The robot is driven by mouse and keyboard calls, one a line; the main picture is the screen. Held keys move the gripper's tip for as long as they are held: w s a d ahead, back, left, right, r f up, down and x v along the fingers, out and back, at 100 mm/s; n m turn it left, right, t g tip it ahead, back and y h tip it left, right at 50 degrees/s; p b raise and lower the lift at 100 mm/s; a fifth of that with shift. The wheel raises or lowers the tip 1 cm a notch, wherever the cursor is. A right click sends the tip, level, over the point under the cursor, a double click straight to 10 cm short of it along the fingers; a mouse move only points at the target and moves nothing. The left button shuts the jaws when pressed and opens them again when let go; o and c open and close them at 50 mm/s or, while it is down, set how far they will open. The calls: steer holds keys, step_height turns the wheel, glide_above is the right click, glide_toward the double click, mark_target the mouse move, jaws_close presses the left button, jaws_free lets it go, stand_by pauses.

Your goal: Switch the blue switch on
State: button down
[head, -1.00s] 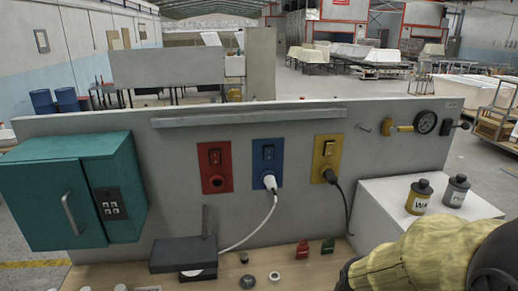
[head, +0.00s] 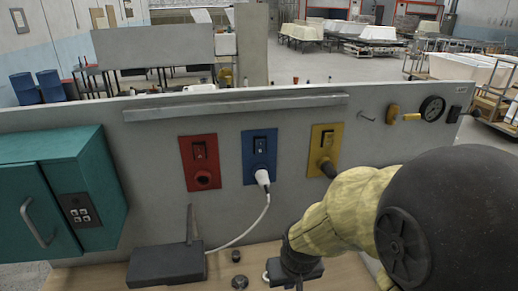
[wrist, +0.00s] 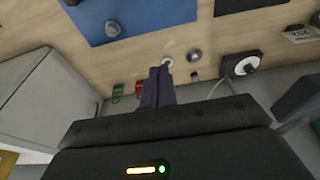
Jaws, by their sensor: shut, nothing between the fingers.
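The blue switch (head: 259,143) is a dark rocker on a blue plate, between the red and yellow plates on the grey upright panel. A white plug (head: 262,177) sits in the socket below it, with a white cable hanging down. I cannot tell which way the rocker is set. My gripper (head: 298,283) is low over the table, below and right of the blue plate and apart from it. Its fingers are partly out of the head view. In the wrist view its dark fingers (wrist: 160,72) are together and empty, pointing towards the wooden table.
The red switch plate (head: 199,162) is left of the blue one. The yellow plate (head: 324,150) is right, its lower edge close to my arm. A teal box (head: 85,180) protrudes at left. A dark block (head: 165,266) lies below. A ledge (head: 235,104) runs above the plates.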

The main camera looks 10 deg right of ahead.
mark_target(260, 143)
steer(key=w+r+t+b, duration=0.4)
steer(key=w+t, duration=0.4)
steer(key=w, duration=0.4)
steer(key=w+r+t+b, duration=0.2)
steer(key=w+r+t, duration=0.1)
steer(key=r+t, duration=0.6)
step_height(260, 143, up, 3)
steer(key=shift+w+r+b, duration=0.15)
steer(key=shift+w+b, duration=0.2)
steer(key=shift+w, duration=0.05)
steer(key=w+p, duration=0.2)
steer(key=w, duration=0.2)
steer(key=w+r+p, duration=0.1)
steer(key=w+p, duration=0.1)
steer(key=w, duration=0.2)
steer(key=w+r+p, duration=0.1)
steer(key=w+p, duration=0.2)
steer(key=w, duration=0.2)
steer(key=shift+w+f, duration=0.1)
steer(key=shift+w, duration=0.35)
